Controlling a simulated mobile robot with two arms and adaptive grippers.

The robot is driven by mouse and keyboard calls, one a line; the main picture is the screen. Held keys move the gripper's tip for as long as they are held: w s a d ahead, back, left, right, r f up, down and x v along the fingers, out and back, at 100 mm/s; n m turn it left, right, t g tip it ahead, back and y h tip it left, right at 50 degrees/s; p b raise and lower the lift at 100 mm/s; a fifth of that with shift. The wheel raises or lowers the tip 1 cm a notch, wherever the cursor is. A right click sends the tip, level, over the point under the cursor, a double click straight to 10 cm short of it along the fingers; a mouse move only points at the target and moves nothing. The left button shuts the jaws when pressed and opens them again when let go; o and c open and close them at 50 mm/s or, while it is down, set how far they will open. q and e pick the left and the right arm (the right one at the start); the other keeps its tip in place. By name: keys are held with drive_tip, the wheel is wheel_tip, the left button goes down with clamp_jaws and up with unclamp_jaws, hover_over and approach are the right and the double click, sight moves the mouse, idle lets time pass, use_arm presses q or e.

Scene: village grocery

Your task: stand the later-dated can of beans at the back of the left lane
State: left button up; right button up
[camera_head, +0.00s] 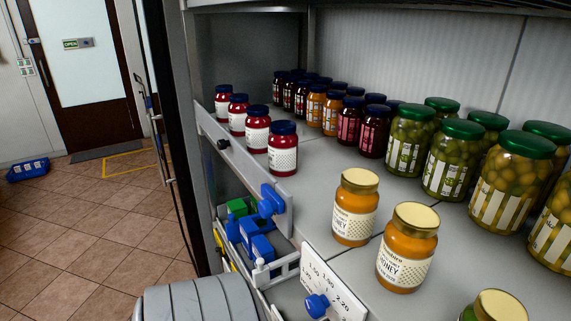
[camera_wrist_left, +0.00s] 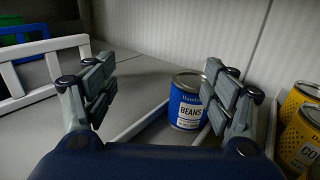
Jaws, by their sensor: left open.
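A blue can of beans (camera_wrist_left: 187,102) with a silver top and white label stands upright in the left wrist view, between pale lane dividers on a grey shelf. My left gripper (camera_wrist_left: 160,64) is open and empty. The can shows beyond the fingers, right of the middle of the gap, and the right finger overlaps its right edge. I cannot read a date on the can. Only one beans can shows, and no beans can shows in the head view. My right gripper is in neither view.
Yellow cans (camera_wrist_left: 304,118) stand at the right in the left wrist view, and a white rack (camera_wrist_left: 45,62) at the left. The head view shows an upper shelf with honey jars (camera_head: 355,208), red jars (camera_head: 283,148) and green-lidded jars (camera_head: 411,140). Tiled floor (camera_head: 110,225) lies left.

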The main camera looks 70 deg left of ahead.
use_arm(q)
drive_tip(key=s+d+p, duration=0.1)
drive_tip(key=s, duration=1.4)
drive_tip(key=s+d+p, duration=0.1)
drive_tip(key=s, duration=0.6)
drive_tip(key=shift+s+d+p, duration=0.2)
drive_tip(key=shift+d+p, duration=0.1)
